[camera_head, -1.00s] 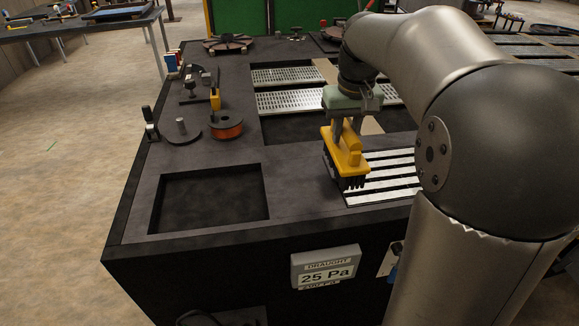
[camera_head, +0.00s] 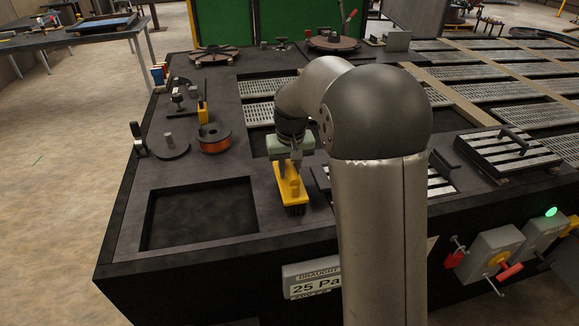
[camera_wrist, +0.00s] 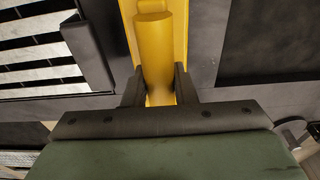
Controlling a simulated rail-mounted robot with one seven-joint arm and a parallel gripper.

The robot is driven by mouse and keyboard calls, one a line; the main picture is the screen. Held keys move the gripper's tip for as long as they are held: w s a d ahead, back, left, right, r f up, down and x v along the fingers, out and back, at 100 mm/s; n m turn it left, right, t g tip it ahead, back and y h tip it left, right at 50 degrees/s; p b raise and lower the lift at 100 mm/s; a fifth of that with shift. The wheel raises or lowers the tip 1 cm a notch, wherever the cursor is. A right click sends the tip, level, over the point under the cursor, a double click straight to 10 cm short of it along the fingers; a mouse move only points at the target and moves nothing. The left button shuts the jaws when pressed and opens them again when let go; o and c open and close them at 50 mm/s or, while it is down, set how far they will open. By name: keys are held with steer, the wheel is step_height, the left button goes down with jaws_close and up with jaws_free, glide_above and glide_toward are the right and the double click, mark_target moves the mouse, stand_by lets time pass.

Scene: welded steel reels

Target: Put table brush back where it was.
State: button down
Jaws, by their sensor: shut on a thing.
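The table brush has a yellow body and dark bristles (camera_head: 295,210). My gripper (camera_head: 290,168) is shut on the brush's yellow handle and holds it upright over the dark table top, between the square recess and the slatted grate. In the wrist view the yellow handle (camera_wrist: 155,50) sits between my two dark fingers (camera_wrist: 160,88). Whether the bristles touch the table cannot be told.
A square recess (camera_head: 200,215) lies to the left of the brush. An orange spool (camera_head: 213,140), a round disc with a post (camera_head: 169,146) and small tools stand behind it. A slatted grate with a handle (camera_head: 505,150) lies at the right.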

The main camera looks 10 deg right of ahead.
steer(key=shift+f, duration=0.15)
steer(key=c, duration=1.2)
jaws_free()
step_height(320, 180, up, 12)
steer(key=s, duration=0.2)
steer(key=shift+g, duration=0.5)
steer(key=s+f, duration=0.4)
steer(key=s, duration=0.5)
steer(key=s+f, duration=0.4)
steer(key=s, duration=0.6)
steer(key=s+f, duration=0.4)
steer(key=s, duration=0.6)
steer(key=shift+a+f, duration=0.25)
steer(key=shift+a, duration=0.1)
